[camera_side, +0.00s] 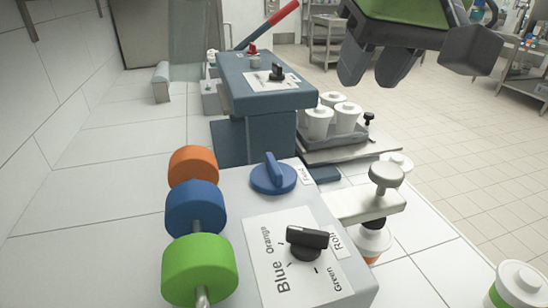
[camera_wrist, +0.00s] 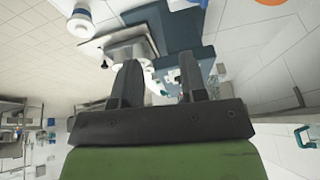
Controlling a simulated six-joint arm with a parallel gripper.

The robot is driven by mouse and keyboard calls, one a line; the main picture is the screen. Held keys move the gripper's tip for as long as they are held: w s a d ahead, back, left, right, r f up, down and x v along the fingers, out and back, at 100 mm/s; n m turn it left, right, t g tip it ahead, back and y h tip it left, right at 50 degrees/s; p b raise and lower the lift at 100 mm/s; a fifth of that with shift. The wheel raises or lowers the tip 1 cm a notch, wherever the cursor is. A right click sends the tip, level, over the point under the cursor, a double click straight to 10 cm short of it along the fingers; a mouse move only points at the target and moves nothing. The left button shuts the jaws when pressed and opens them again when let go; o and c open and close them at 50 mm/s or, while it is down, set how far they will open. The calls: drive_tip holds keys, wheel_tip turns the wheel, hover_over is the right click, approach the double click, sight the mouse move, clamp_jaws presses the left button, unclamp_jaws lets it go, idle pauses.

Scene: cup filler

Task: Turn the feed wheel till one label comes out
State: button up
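The feed wheel (camera_side: 273,177) is a blue round knob with a raised grip bar, on top of the pale labelling machine (camera_side: 230,200) beside a small tag that seems to read "Feed". Orange (camera_side: 193,166), blue (camera_side: 195,208) and green (camera_side: 200,270) rolls stand in a row on a rod at its left. My gripper (camera_side: 370,78) is up at the top right, well away from the wheel. Its two fingers (camera_wrist: 160,75) are apart with nothing held between them in the wrist view. I cannot make out a label coming out.
A black roll selector (camera_side: 306,242) sits on a card marked Blue, Orange and Green. A pale arm with a round knob (camera_side: 386,178) juts right above a jar (camera_side: 372,243). Behind stand a dark blue machine (camera_side: 265,85) and a tray of white cups (camera_side: 335,135). A red-tipped lever (camera_side: 275,20) rises behind.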

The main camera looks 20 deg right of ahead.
approach(273, 163)
drive_tip(key=shift+n+h, duration=0.4)
drive_tip(key=x, duration=0.9)
drive_tip(key=shift+a+f, duration=0.15)
drive_tip(key=shift+a, duration=0.15)
drive_tip(key=shift+c, duration=0.4)
clamp_jaws()
